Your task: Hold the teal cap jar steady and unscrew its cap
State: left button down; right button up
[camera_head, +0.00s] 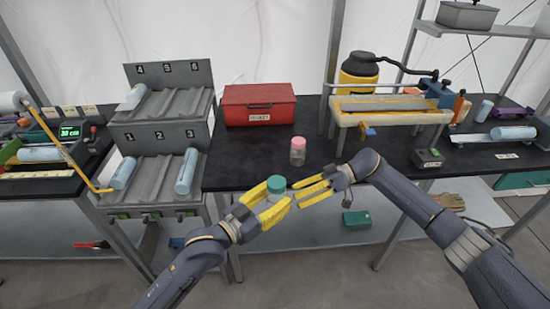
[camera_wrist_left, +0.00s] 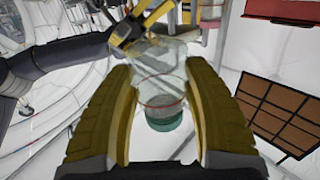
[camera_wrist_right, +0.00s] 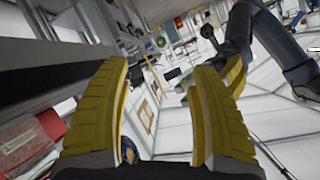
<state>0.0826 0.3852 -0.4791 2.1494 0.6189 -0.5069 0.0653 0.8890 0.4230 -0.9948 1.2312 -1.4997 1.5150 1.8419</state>
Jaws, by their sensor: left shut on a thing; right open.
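The teal cap jar (camera_head: 276,184) is held up in front of the table's front edge, its teal cap uppermost in the head view. My left gripper (camera_head: 278,194) is shut around its clear body. In the left wrist view the clear jar body (camera_wrist_left: 160,75) sits between the two yellow fingers, with the teal cap (camera_wrist_left: 164,124) towards the bottom of the picture. My right gripper (camera_head: 299,189) is open and empty, just to the right of the jar and apart from the cap. In the right wrist view nothing sits between its fingers (camera_wrist_right: 168,75).
A pink-capped jar (camera_head: 297,152) stands on the black table (camera_head: 240,165) behind the grippers. A red box (camera_head: 258,105) is at the back. A grey rack (camera_head: 165,170) with blue rolls stands left, and a yellow device (camera_head: 358,72) right. Open space lies before the table.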

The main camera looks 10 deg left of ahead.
notch_tip(320, 180, up, 7)
jog(key=w+d+n+h, duration=0.1)
jog(key=w+d, duration=0.1)
notch_tip(320, 180, up, 12)
jog(key=n+t+h, duration=0.1)
jog(key=t+h, duration=0.1)
jog(key=h, duration=0.7)
send_over(275, 183)
jog(key=w, duration=0.2)
jog(key=shift+s+d+f, duration=0.1)
jog(key=shift+s+d, duration=0.05)
jog(key=shift+d, duration=0.05)
jog(key=t+h, duration=0.1)
jog(key=s+m+h, duration=0.1)
jog(key=shift+s+a+r+t+h, duration=0.2)
jog(key=shift+s+r+t+h, duration=0.1)
jog(key=shift+r+t, duration=0.1)
jog(key=shift+f, duration=3.95)
jog(key=shift+o, duration=0.2)
jog(key=c, duration=1.4)
